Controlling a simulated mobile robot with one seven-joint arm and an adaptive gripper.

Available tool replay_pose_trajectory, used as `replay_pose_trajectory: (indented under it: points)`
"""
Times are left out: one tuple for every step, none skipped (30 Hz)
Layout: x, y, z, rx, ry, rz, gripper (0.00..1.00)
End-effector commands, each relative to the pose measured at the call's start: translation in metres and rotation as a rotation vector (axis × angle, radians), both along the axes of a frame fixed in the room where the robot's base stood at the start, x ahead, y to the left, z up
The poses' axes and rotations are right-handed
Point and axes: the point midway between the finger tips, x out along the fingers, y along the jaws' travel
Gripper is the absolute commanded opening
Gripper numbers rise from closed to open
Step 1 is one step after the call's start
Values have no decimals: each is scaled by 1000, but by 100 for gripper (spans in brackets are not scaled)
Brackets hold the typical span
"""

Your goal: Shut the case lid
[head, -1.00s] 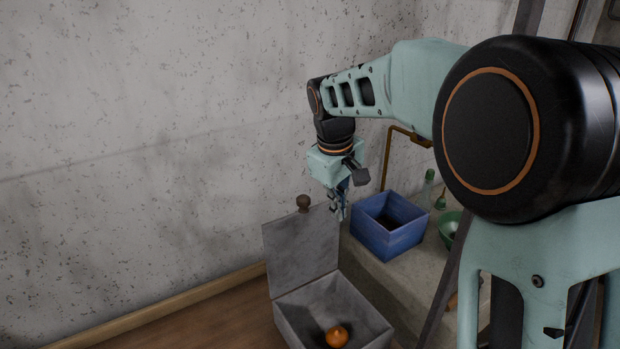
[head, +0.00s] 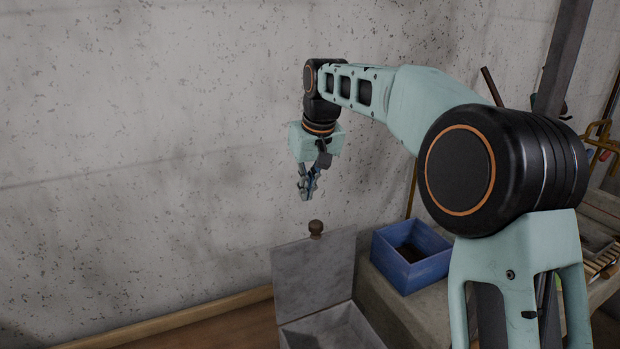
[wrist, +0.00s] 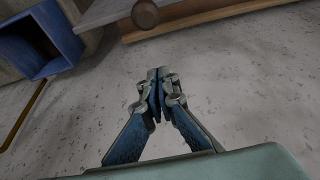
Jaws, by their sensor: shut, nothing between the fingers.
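The grey case (head: 335,330) stands at the bottom of the head view, its lower part cut off by the frame edge. Its lid (head: 314,275) stands open and upright at the back, with a round brown knob (head: 316,228) on its top edge. My gripper (head: 305,194) is shut and empty, above the lid and a little left of the knob, apart from both. In the wrist view my gripper's fingertips (wrist: 158,72) meet, and the knob (wrist: 145,14) shows at the top edge.
A blue open box (head: 411,262) stands on a grey ledge (head: 385,298) right of the case; it also shows in the wrist view (wrist: 40,40). A speckled concrete wall (head: 150,130) rises behind. A wooden skirting strip (head: 190,314) runs along its foot.

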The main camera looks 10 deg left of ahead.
Motion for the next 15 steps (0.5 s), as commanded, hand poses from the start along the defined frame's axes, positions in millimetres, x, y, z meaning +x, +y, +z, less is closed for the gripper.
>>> replay_pose_trajectory:
  points:
    - [2,2,-12,-1,5,1,0]
    - [4,4,-18,-1,4,1,0]
    - [6,5,-26,-2,4,0,0]
    - [7,6,-33,-2,5,0,0]
    - [9,7,-39,-2,5,0,0]
    - [4,3,-33,-1,-2,-1,0]
    - [1,0,-32,0,-3,-1,0]
    - [-2,-2,-33,-1,-1,0,0]
    - [-5,-4,-33,-1,-2,-1,0]
    - [-7,-6,-33,-1,-2,-2,0]
    - [-10,-8,-33,-1,-2,-1,0]
    - [-13,-10,-33,0,-2,1,0]
    - [-14,-11,-33,-1,-1,1,0]
    - [-16,-13,-33,-1,-1,1,0]
    - [-18,-14,-33,-1,-1,1,0]
